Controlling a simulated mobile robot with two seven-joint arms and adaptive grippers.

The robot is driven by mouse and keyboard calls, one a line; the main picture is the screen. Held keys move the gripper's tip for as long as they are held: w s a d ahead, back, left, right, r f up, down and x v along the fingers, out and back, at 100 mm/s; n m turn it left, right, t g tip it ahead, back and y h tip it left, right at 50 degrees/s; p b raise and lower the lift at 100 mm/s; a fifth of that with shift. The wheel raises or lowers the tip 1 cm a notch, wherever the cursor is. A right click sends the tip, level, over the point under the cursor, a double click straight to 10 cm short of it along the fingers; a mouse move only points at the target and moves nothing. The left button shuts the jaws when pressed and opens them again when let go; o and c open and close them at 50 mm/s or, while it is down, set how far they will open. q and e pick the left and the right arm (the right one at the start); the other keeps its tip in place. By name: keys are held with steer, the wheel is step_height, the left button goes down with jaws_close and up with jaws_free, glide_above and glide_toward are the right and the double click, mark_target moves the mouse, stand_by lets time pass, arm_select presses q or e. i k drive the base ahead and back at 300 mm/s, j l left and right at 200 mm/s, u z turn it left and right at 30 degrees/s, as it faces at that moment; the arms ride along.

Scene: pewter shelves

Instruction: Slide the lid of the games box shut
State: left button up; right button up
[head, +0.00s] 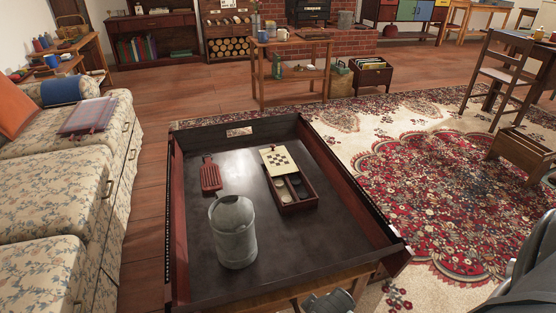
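The games box (303,203) is a dark reddish box on the floor of a high-walled tray table. Its cream lid (279,159) with a checkered board pattern is slid toward the far end. The lid covers only the far part and appears to overhang it. The near part is open and shows compartments with dark and pale round pieces. Part of my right gripper (330,302) shows at the bottom edge, below the table's near side and well apart from the box; its fingers cannot be made out. My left gripper is not in view.
A grey metal canister (233,235) stands near-left of the box. A red ribbed paddle-like object (210,176) lies left of it. The tray table's raised wall (350,190) surrounds them. The tray floor right of the canister is clear. A flowered sofa (40,190) stands at left.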

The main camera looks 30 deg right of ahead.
mark_target(278, 162)
steer(key=l+z, duration=0.4)
steer(key=l, duration=0.9)
steer(key=l+u, duration=0.3)
steer(key=l, duration=2)
steer(key=l+u, duration=0.8)
steer(key=l, duration=0.25)
steer(key=l+u, duration=0.4)
steer(key=k+l+u, duration=0.2)
steer(key=l+u, duration=0.2)
steer(key=l, duration=0.15)
steer(key=l+u, duration=0.25)
steer(key=k+l+u, duration=0.25)
steer(key=l, duration=0.2)
steer(key=l+u, duration=0.25)
steer(key=i+l+u, duration=0.1)
steer(key=l+u, duration=0.25)
steer(key=l, duration=0.9)
